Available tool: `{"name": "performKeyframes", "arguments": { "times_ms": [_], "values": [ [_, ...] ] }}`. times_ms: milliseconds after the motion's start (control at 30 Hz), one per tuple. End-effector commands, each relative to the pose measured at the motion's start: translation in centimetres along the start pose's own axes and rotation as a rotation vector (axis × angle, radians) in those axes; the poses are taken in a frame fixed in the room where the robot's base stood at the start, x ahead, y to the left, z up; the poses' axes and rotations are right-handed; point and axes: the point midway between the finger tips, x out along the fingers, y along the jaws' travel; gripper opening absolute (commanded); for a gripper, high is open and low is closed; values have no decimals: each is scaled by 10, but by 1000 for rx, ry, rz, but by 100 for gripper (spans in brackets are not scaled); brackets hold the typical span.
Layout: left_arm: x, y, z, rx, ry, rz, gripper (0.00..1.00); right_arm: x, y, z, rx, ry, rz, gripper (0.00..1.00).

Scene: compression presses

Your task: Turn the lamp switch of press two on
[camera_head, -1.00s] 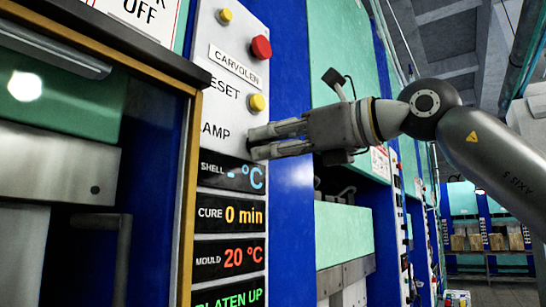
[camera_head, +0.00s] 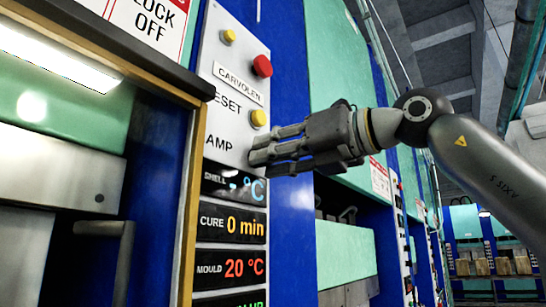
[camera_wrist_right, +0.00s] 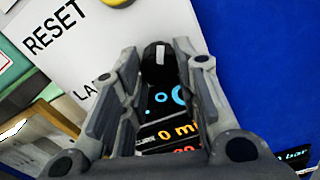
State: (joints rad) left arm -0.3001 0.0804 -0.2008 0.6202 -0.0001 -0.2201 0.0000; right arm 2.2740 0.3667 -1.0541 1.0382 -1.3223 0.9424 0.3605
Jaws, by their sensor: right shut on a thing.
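The press control panel (camera_head: 232,100) carries a "LAMP" label, with the gripper right beside it. The lamp switch (camera_wrist_right: 158,62) is a black knob with a pale mark in the right wrist view; in the head view the fingers hide it. My right gripper (camera_head: 260,152) is at the panel, its fingers pointing left. In the right wrist view its fingers (camera_wrist_right: 158,50) stand on both sides of the knob, shut on it. The strip lamp (camera_head: 58,58) inside the press at the upper left glows bright white. My left gripper is not in view.
Above the switch are a red button (camera_head: 262,66) and a yellow reset button (camera_head: 259,117). Below it are lit displays, including a cure display (camera_head: 232,223). A dark ledge (camera_head: 120,48) juts out at left. More presses line the right.

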Motion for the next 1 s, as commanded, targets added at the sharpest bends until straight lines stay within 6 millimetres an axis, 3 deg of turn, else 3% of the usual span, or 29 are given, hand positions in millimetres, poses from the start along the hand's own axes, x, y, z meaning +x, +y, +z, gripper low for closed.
{"name": "performKeyframes", "arguments": {
  "times_ms": [300, 333, 500, 833, 1000],
  "values": [
    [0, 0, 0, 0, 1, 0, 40, -2, 0, 3, 3, -9, 1, 5],
    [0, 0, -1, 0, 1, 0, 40, -2, 0, 4, 3, -9, 1, 32],
    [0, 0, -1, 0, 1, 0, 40, -1, 0, 2, 2, -6, 1, 51],
    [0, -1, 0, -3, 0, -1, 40, -3, 0, 1, 1, -4, 0, 51],
    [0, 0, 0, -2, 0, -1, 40, -24, -1, 2, 1, -6, 0, 51]
  ]
}}
